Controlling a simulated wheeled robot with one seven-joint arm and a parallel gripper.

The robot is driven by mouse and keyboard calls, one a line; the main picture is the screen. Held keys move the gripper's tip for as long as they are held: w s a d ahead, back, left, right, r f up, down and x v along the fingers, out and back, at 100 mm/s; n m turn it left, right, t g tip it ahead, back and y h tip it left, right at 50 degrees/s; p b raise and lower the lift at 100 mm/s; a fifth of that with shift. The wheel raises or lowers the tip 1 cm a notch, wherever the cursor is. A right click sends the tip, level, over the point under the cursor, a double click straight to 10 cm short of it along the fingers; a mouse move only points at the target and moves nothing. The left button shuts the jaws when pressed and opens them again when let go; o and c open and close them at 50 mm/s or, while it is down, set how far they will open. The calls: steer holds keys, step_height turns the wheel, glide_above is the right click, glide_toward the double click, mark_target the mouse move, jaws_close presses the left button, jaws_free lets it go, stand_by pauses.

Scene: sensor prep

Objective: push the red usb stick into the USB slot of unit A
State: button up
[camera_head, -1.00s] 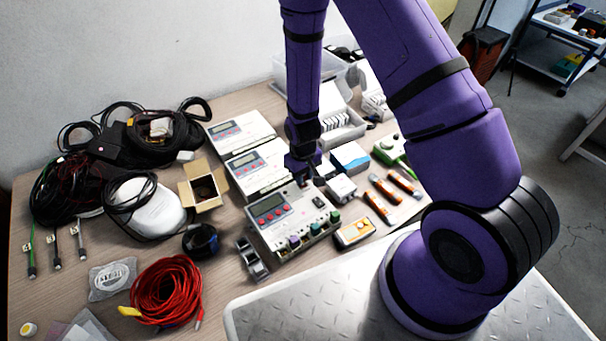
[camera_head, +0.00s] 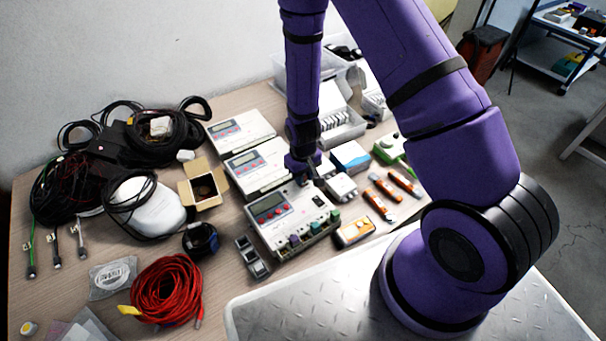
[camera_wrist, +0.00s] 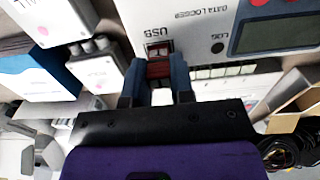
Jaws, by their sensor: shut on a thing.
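My gripper (camera_head: 304,178) is at the back edge of the nearest white data logger (camera_head: 318,205), which has a grey display and red buttons. In the wrist view my gripper's blue-grey fingers (camera_wrist: 158,80) are shut on the red USB stick (camera_wrist: 158,69), close to the unit's edge. The stick lines up with the dark USB slot (camera_wrist: 158,46) beside the "USB" label. I cannot tell whether its tip is inside the slot. The fingers hide the stick in the head view. No letter naming the unit is readable.
Two more data loggers (camera_head: 257,163) (camera_head: 240,130) stand behind. A white box (camera_head: 341,187) and a blue-and-white box (camera_head: 350,157) are close on the right. Coloured plugs (camera_head: 308,236) line the unit's front. A red cable coil (camera_head: 166,288) lies front left.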

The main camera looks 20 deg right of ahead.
steer(key=o, duration=1.1)
steer(key=shift+r, duration=0.1)
steer(key=shift+r, duration=3.4)
steer(key=shift+r, duration=0.1)
